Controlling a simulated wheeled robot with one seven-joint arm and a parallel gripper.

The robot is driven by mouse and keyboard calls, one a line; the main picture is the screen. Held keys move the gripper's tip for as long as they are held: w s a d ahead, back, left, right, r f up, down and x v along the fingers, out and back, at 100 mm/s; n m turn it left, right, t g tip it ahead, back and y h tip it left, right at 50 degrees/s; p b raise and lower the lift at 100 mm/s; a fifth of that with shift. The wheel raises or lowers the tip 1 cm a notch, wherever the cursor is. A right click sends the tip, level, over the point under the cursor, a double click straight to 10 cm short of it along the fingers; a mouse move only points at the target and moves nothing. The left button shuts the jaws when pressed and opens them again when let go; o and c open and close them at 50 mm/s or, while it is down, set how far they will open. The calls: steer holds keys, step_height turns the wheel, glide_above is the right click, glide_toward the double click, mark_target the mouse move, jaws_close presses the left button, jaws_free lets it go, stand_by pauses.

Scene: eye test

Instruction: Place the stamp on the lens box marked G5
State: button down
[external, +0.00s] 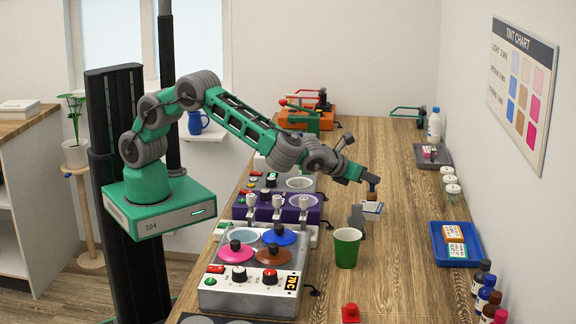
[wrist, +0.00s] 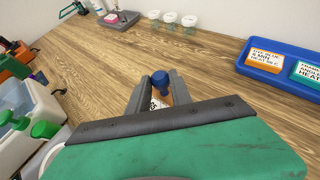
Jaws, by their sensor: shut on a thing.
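My gripper (external: 366,183) is over the right part of the wooden table, behind the green cup. It is shut on the stamp (external: 373,188), a small brown piece with some blue. In the wrist view the stamp's round blue knob (wrist: 160,79) shows between the two fingers (wrist: 160,92). I cannot tell whether the stamp touches the box.
A green cup (external: 347,247) stands in front of the gripper. A blue tray (external: 437,258) with orange and green labelled packs is on the right. Dye heaters (external: 224,297) line the left side. A grey tray (external: 420,163) and jars (external: 452,188) stand behind. A red knobbed piece (external: 350,313) is in front.

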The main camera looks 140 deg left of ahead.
steer(key=shift+f, duration=1.15)
steer(key=shift+f, duration=0.1)
steer(key=c, duration=1.2)
jaws_free()
steer(key=shift+o, duration=0.2)
steer(key=shift+d+r, duration=0.25)
steer(key=shift+d, duration=0.05)
steer(key=v, duration=1.1)
steer(key=shift+d+b, duration=0.2)
steer(key=shift+b, duration=0.2)
steer(key=shift+r, duration=0.1)
